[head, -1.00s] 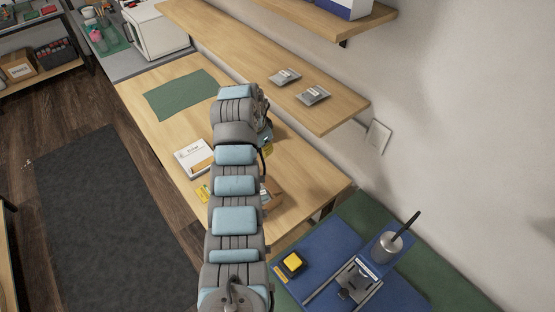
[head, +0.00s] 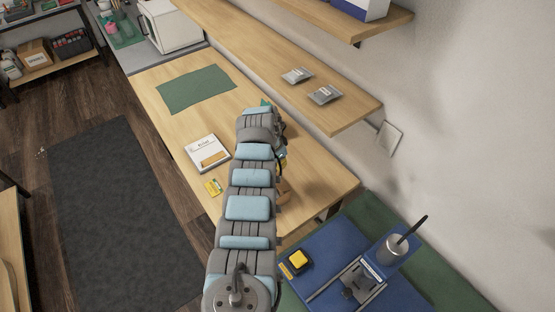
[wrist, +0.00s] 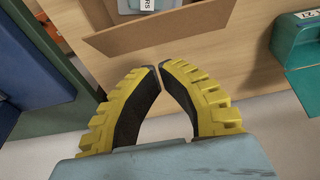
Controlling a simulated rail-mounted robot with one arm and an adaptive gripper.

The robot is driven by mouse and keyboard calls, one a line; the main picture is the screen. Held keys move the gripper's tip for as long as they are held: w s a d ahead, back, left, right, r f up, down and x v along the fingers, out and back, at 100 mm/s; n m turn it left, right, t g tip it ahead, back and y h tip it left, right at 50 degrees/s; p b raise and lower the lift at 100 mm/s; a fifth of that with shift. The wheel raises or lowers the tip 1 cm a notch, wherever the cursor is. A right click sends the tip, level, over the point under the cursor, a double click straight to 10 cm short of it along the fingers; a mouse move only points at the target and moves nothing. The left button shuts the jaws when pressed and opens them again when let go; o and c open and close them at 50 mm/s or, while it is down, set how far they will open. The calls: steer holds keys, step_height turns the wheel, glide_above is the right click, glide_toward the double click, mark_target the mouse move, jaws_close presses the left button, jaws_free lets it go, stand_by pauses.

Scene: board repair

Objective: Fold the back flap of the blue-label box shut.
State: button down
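An open cardboard box shows at the top of the wrist view, with a brown flap (wrist: 165,30) standing out towards my gripper. Something pale with dark lettering (wrist: 140,5) lies inside it. No blue label shows, so I cannot confirm which box it is. My gripper (wrist: 160,67) has yellow-and-black fingers with tips together and nothing visible between them. The tips are just short of the flap in the picture; I cannot tell whether they touch it.
A teal bin (wrist: 300,45) stands right of the flap in the wrist view. A shelf (head: 345,118) with two silver packets overhangs the wall side.

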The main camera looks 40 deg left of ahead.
steer(key=shift+s+a+f+p, duration=0.15)
steer(key=shift+s+f, duration=0.35)
steer(key=shift+f, duration=0.25)
steer(key=shift+s+a+f+p, duration=0.15)
steer(key=shift+s+f, duration=0.35)
steer(key=shift+f, duration=0.25)
